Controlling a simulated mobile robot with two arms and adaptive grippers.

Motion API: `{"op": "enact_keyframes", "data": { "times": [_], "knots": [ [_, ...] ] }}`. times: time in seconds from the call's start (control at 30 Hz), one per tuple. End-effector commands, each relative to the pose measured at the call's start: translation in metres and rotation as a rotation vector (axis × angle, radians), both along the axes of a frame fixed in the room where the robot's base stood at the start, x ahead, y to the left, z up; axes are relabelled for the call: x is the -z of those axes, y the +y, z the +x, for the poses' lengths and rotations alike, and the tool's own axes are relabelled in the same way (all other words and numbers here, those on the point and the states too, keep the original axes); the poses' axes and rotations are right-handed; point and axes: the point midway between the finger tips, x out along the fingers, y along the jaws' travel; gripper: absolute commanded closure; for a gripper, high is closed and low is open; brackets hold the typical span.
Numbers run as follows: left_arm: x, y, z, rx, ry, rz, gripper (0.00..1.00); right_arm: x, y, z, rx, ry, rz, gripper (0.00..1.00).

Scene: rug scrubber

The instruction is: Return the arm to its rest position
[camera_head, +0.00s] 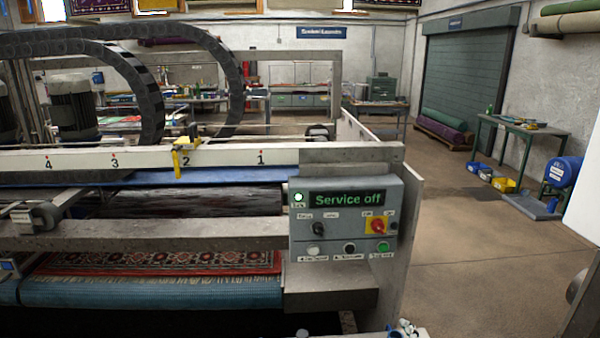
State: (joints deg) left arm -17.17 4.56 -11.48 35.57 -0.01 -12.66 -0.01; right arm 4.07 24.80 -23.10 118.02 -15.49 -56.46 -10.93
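Neither of my grippers can be made out in the head view. The rug scrubber (200,232) fills the left and middle. Its control panel (345,222) has a display reading "Service off", a lit green lamp at its upper left, a black selector knob, a red switch on a yellow plate, and a row of buttons below. A yellow marker (181,158) sits on the white numbered rail (225,156) near the 2. A red patterned rug (165,262) lies in the machine behind a blue roller or belt (150,291).
Open concrete floor (480,270) lies right of the machine. A green worktable (525,127), colored bins (502,184) and a blue drum (563,171) stand along the right wall. Small white and blue parts (405,328) at the bottom edge are unclear.

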Motion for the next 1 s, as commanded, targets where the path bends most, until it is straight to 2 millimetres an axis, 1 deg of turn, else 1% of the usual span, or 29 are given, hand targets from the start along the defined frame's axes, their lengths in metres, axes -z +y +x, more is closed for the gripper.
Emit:
{"op": "enact_keyframes", "data": {
  "times": [0.03, 0.07, 0.1, 0.2, 0.3, 0.43, 0.7, 0.73, 0.8, 0.97, 1.0],
  "knots": [
    [0.0, 0.0, 0.0, 0.0, 0.0, 0.0, 0.48, 0.024, 0.004, -0.034, 0.051, 0.097, 0.096, 0.44],
    [0.0, 0.0, 0.0, 0.0, -0.001, 0.0, 0.48, 0.036, 0.004, -0.052, 0.084, 0.153, 0.146, 0.44],
    [0.0, 0.0, 0.0, 0.0, -0.001, 0.0, 0.48, 0.05, 0.005, -0.075, 0.126, 0.22, 0.205, 0.44],
    [0.0, 0.0, 0.0, 0.0, -0.001, 0.0, 0.48, 0.074, 0.006, -0.125, 0.215, 0.36, 0.313, 0.44],
    [0.0, 0.0, 0.0, 0.0, 0.0, 0.0, 0.48, 0.089, 0.006, -0.165, 0.285, 0.469, 0.387, 0.44],
    [0.0, 0.0, 0.0, 0.0, 0.0, 0.0, 0.48, 0.1, 0.007, -0.208, 0.362, 0.581, 0.46, 0.44],
    [0.0, 0.0, 0.0, 0.0, -0.001, 0.0, 0.48, 0.11, 0.01, -0.287, 0.502, 0.777, 0.567, 0.44],
    [0.0, 0.0, 0.0, 0.0, -0.001, 0.0, 0.48, 0.11, 0.01, -0.296, 0.519, 0.799, 0.577, 0.44],
    [0.005, 0.0, 0.001, 0.0, -0.002, 0.0, 0.48, 0.133, 0.011, -0.288, 0.518, 0.802, 0.571, 0.44],
    [0.011, 0.0, -0.002, -0.001, 0.002, -0.001, 0.48, 0.176, 0.012, -0.28, 0.519, 0.814, 0.565, 0.44],
    [0.013, 0.0, -0.002, -0.001, 0.002, 0.0, 0.48, 0.187, 0.013, -0.279, 0.521, 0.818, 0.563, 0.44]
  ]
}}
